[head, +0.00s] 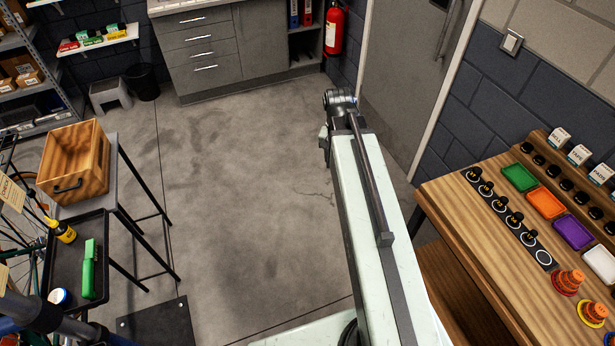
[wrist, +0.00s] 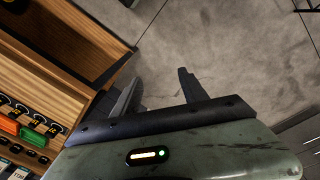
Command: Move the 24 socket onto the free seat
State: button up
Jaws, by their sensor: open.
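Several black sockets with small yellow numbers stand in a row on a dark strip (head: 507,215) on the wooden bench at the right of the head view. The numbers are too small to read surely, so I cannot tell which is the 24 socket. At the near end of the strip, a bare white ring (head: 543,257) looks like the free seat. Part of the row shows at the left edge of the wrist view. My gripper (wrist: 159,84) is open and empty over the floor, apart from the bench. In the head view my arm points away, left of the bench.
A cart with a wooden crate (head: 75,165) stands left. The middle floor is clear.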

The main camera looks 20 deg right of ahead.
jog(key=s+a+n+y, duration=0.1)
jog(key=a+n, duration=0.5)
jog(key=a, duration=0.9)
jog(key=shift+s+n, duration=0.2)
jog(key=shift+n, duration=0.2)
